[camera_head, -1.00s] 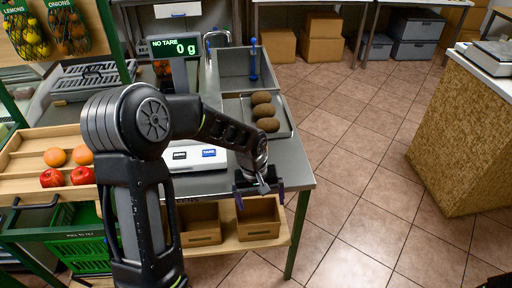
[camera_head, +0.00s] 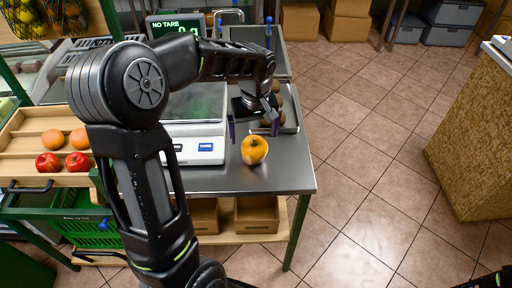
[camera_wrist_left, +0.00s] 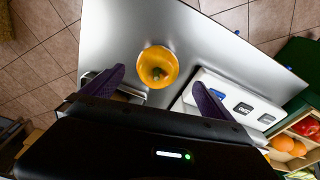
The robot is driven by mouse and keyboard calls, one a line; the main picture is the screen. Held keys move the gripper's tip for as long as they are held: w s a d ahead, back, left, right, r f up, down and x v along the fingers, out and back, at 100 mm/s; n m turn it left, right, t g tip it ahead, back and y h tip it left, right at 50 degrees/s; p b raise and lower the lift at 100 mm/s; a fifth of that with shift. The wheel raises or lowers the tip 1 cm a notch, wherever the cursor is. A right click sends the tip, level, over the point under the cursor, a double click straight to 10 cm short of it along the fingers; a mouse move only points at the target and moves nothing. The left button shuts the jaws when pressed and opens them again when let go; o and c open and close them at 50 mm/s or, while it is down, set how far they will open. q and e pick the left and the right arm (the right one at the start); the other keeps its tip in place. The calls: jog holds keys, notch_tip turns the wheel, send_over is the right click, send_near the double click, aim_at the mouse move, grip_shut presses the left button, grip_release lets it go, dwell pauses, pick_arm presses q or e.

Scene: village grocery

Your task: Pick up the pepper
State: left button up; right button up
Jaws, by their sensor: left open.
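The yellow-orange pepper (camera_head: 254,150) stands on the steel counter (camera_head: 270,178), right of the scale, near the front edge. In the left wrist view the pepper (camera_wrist_left: 157,66) lies between and a little beyond the two fingertips, with its stem toward the camera. My left gripper (camera_head: 253,127) is open and empty, on the far side of the pepper in the head view. Its two purple fingers also show in the left wrist view (camera_wrist_left: 159,80), spread to either side of the pepper. No contact with the pepper is visible. My right gripper is not clearly in view.
A scale (camera_head: 197,128) stands left of the pepper. A tray (camera_head: 293,122) with several brown kiwi-like fruits lies behind my left gripper, partly hidden. A wooden rack (camera_head: 30,172) with apples and oranges is at the left. Floor is free right of the counter.

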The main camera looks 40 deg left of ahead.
aim_at(254, 141)
pick_arm(q)
jog(key=shift+w+a+f, duration=0.1)
jog(key=shift+w+f, duration=0.1)
jog(key=shift+f, duration=1.2)
jog(key=shift+f+p, duration=0.4)
jog(key=shift+p, duration=0.1)
jog(key=f, duration=0.3)
jog(key=f+p, duration=0.1)
jog(key=shift+w+a+f, duration=0.2)
jog(key=shift+w+a, duration=0.05)
jog(key=shift+w, duration=0.05)
jog(key=shift+c, duration=0.6)
jog(key=c, duration=1.4)
jog(key=shift+r, duration=0.1)
notch_tip(254, 141, up, 10)
jog(key=shift+b, duration=0.85)
